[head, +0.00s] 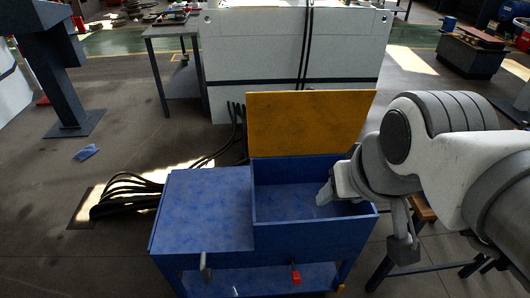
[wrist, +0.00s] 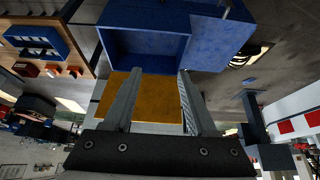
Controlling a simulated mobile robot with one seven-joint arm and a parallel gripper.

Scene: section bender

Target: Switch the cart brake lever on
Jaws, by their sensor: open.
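The blue cart (head: 205,205) stands in the lower middle of the head view, its yellow lid (head: 312,122) raised over an open compartment. A grey handle (head: 205,267) sticks up at its front left. A small red-tipped lever (head: 296,275) is low at its front, right of centre; I cannot tell for sure which is the brake lever. My gripper (head: 325,193) is over the right part of the open compartment, away from both. In the wrist view my gripper (wrist: 160,75) is open and empty, with the yellow lid (wrist: 150,97) and blue compartment (wrist: 145,42) beyond.
A large white machine (head: 290,50) stands behind the cart. Black cables (head: 130,190) run along the floor on the left. A wooden-topped bench with a blue bin (wrist: 37,40) shows in the wrist view. Floor left of the cart's front is clear.

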